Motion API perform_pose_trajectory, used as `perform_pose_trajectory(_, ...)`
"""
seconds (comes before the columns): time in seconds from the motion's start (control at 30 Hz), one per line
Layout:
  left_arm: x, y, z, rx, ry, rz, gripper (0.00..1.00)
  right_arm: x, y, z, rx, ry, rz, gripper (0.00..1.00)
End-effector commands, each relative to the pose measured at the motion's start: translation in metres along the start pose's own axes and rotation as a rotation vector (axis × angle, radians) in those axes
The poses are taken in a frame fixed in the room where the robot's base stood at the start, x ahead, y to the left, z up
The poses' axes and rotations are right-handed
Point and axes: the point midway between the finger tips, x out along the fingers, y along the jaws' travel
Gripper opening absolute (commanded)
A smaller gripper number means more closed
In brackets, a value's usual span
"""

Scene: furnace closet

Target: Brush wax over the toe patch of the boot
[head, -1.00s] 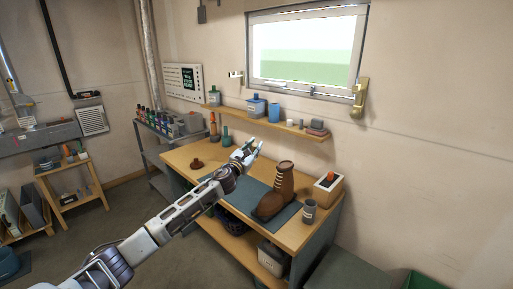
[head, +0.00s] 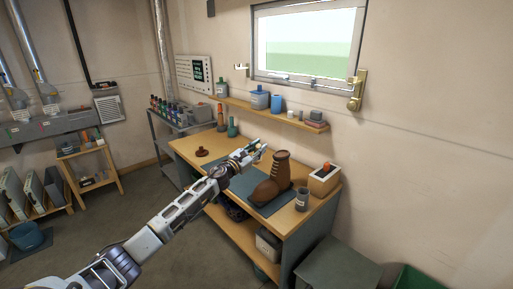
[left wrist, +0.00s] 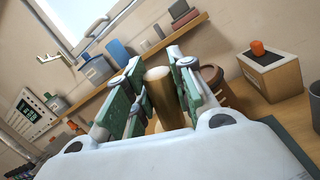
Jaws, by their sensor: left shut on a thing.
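A brown boot (head: 281,169) stands upright on the blue-grey mat (head: 249,180) on the workbench, its rounded toe (head: 264,192) toward the front. My left gripper (head: 252,153) is beside the boot's shaft, at its left in the head view. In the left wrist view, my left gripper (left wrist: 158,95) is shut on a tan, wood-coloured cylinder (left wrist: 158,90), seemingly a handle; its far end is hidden. Part of the boot (left wrist: 213,90) shows behind the right finger. The toe patch cannot be made out. My right gripper is not in view.
A wooden box with an orange knob (head: 323,182) and a grey cup (head: 302,199) stand right of the boot. A small brown object (head: 202,153) lies at the bench's left. Bottles (head: 232,128) stand at the back, below a wall shelf (head: 270,113).

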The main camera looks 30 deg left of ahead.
Motion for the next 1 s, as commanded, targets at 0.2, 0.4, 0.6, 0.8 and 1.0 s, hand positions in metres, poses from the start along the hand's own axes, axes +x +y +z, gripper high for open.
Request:
perform_pose_trajectory(0.2, -0.001, -0.012, 0.002, -0.011, -0.02, -0.059, 0.0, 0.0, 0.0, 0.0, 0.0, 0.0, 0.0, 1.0)
perform_pose_trajectory(0.4, -0.002, -0.021, 0.005, -0.02, -0.035, -0.11, 0.0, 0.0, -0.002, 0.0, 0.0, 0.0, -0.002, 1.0)
perform_pose_trajectory(0.6, -0.002, -0.024, 0.006, -0.024, -0.043, -0.132, 0.0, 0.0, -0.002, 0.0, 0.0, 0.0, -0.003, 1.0)
perform_pose_trajectory(0.8, -0.002, -0.024, 0.006, -0.024, -0.043, -0.133, 0.0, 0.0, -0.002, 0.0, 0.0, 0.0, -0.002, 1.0)
perform_pose_trajectory(1.0, -0.002, -0.026, 0.004, -0.024, -0.043, -0.133, 0.0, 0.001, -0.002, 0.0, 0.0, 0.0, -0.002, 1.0)
